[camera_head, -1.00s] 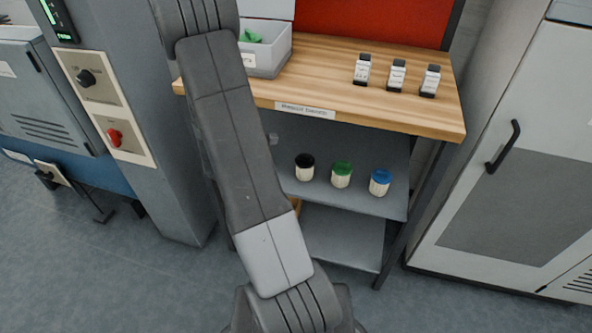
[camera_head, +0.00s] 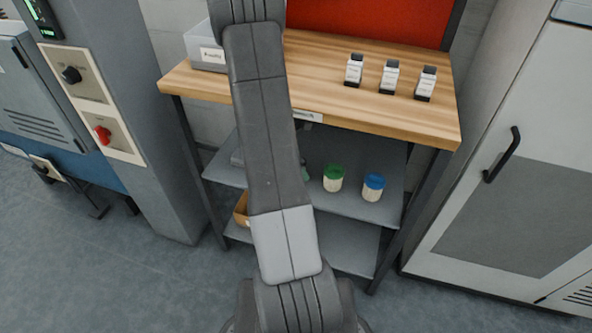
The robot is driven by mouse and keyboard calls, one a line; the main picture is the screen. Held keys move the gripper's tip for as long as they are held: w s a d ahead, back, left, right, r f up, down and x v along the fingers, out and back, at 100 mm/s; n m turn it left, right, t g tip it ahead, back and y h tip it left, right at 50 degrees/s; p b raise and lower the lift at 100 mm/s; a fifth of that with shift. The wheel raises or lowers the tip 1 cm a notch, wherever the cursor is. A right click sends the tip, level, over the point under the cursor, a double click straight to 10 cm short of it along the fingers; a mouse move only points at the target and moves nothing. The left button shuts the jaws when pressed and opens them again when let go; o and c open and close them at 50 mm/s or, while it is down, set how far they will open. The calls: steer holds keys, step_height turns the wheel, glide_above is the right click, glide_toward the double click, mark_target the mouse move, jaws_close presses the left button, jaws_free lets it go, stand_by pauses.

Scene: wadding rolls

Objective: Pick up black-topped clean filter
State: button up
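The black-topped filter is hidden behind my arm in the head view. A green-topped filter (camera_head: 333,179) and a blue-topped filter (camera_head: 373,188), both with pale bodies, stand upright on the middle grey shelf (camera_head: 350,208). My arm hangs down across the left part of the shelves. A small dark grey-green piece shows at the arm's right edge, just left of the green-topped filter; I cannot tell whether it is part of my gripper. My gripper is otherwise hidden behind the arm, and its fingers cannot be made out.
The wooden worktop (camera_head: 400,112) above carries three small white-and-black boxes (camera_head: 390,77) and a grey labelled bin (camera_head: 206,48). A brown container (camera_head: 241,209) sits on the bottom shelf. A grey control cabinet stands left and a pale cabinet (camera_head: 500,190) right.

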steer(key=shift+c, duration=0.4)
steer(key=c, duration=1)
steer(key=shift+r+p, duration=0.3)
steer(key=shift+r, duration=0.25)
steer(key=s+a, duration=0.3)
steer(key=a, duration=0.2)
steer(key=s+a, duration=0.3)
steer(key=a, duration=0.2)
steer(key=s+a+p, duration=0.1)
steer(key=s+a, duration=0.2)
steer(key=a, duration=0.2)
steer(key=shift+s+a+r, duration=0.2)
steer(key=shift+r, duration=0.05)
